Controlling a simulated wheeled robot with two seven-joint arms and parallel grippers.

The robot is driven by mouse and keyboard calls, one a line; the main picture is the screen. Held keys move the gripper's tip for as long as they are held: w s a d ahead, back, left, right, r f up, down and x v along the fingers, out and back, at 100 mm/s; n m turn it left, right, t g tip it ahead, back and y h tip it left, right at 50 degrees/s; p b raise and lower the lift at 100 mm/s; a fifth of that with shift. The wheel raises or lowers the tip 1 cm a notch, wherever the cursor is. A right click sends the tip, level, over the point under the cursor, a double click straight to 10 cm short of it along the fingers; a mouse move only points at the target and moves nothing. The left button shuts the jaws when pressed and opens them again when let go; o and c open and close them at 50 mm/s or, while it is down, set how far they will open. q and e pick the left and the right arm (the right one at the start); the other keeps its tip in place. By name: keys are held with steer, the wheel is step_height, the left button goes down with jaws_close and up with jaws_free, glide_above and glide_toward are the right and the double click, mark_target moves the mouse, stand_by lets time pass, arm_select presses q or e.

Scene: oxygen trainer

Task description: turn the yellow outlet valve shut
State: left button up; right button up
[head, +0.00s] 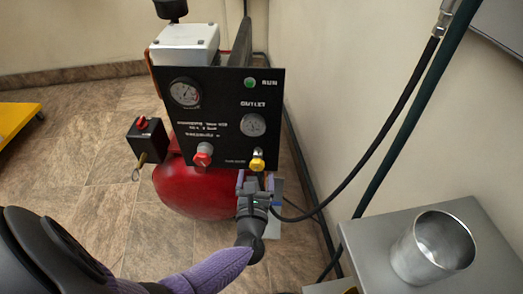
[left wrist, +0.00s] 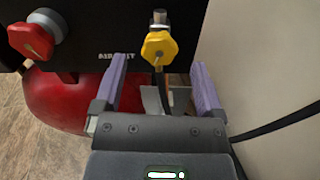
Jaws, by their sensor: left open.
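The yellow outlet valve (head: 257,161) sits at the lower right of the black panel (head: 225,115). It also shows in the left wrist view (left wrist: 159,46), where its knob hangs on a metal stem at the top, ahead of and roughly between my fingers. My left gripper (head: 256,178) is just below the valve in the head view. In the left wrist view my left gripper (left wrist: 157,80) is open, with its two purple fingers apart and nothing visibly held. Whether a finger touches the knob I cannot tell. My right gripper is not in view.
A red knob (head: 203,155) sits left of the valve on the panel, above the red tank (head: 195,190). A black switch box (head: 148,140) stands further left. A dark hose and the wall are close on the right. A metal cup (head: 433,247) stands on a grey surface.

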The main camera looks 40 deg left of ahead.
mark_target(257, 167)
arm_select(q)
steer(key=x, duration=0.3)
steer(key=shift+w+a+b, duration=0.1)
steer(key=shift+w+b, duration=0.1)
steer(key=shift+b, duration=0.1)
steer(key=shift+c, duration=0.3)
jaws_close()
